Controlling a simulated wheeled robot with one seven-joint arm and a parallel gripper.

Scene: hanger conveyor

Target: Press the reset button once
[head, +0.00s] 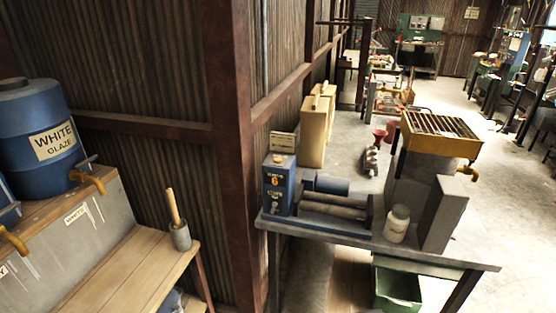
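No part that I can clearly identify as a reset button shows in the head view. A blue box (279,192) with orange and white markings stands at the left end of a grey table (330,229). A small cream-coloured cap (282,160) sits on its top; I cannot tell whether it is a button. A small sign (285,143) stands behind the box; its text is too small to read. A machine with grey rollers (334,205) lies just right of the blue box. My gripper is not in view.
A white jar (397,226) and a grey block (444,214) stand on the table's right side. A yellow grated tray (440,148) rises behind. A green bin (398,290) is below. A blue barrel (33,124) and pestle cup (180,237) are left. Open floor lies right.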

